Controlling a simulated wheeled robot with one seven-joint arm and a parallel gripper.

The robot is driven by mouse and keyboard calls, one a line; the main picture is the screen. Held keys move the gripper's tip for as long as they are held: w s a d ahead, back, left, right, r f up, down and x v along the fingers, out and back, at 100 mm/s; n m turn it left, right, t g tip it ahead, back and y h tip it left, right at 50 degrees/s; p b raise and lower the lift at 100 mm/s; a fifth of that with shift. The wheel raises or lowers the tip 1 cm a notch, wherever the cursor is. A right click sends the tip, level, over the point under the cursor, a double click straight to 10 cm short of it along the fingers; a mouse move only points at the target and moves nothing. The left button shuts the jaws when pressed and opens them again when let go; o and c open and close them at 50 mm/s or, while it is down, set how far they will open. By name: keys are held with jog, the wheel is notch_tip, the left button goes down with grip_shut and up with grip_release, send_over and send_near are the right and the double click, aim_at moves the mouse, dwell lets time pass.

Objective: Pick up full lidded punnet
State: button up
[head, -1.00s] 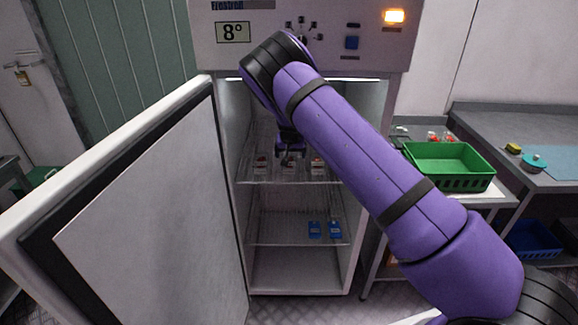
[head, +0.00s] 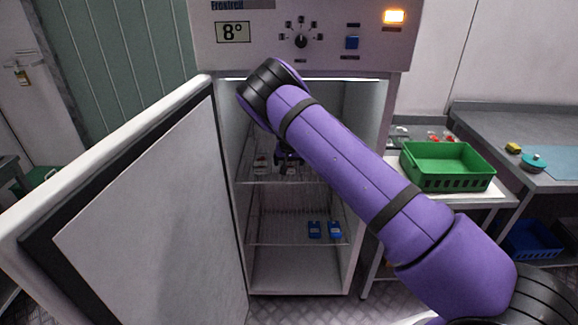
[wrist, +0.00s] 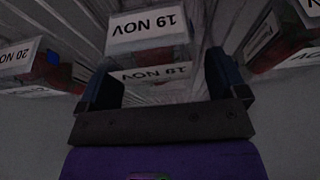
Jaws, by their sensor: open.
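Several lidded punnets stand on the upper wire shelf inside the open fridge. In the wrist view the middle punnet (wrist: 148,32) carries white labels reading 19 NOV and lies ahead of my gripper (wrist: 165,82), roughly between its two dark fingers. The fingers are apart, and I cannot tell whether they touch it. A punnet labelled 20 NOV (wrist: 40,68) is at the left and another punnet (wrist: 285,38) with red contents is at the right. In the head view my gripper (head: 288,166) is at the upper shelf, with a punnet (head: 261,164) to its left; my arm hides part of the shelf.
The fridge door (head: 140,200) stands open at the left. Two blue items (head: 324,230) lie on the lower wire shelf (head: 275,241). A green basket (head: 447,167) sits on the table at the right. The fridge walls are close around my gripper.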

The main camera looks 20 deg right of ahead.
jog(key=shift+f, duration=0.15)
jog(key=shift+c, duration=0.2)
jog(key=c, duration=1)
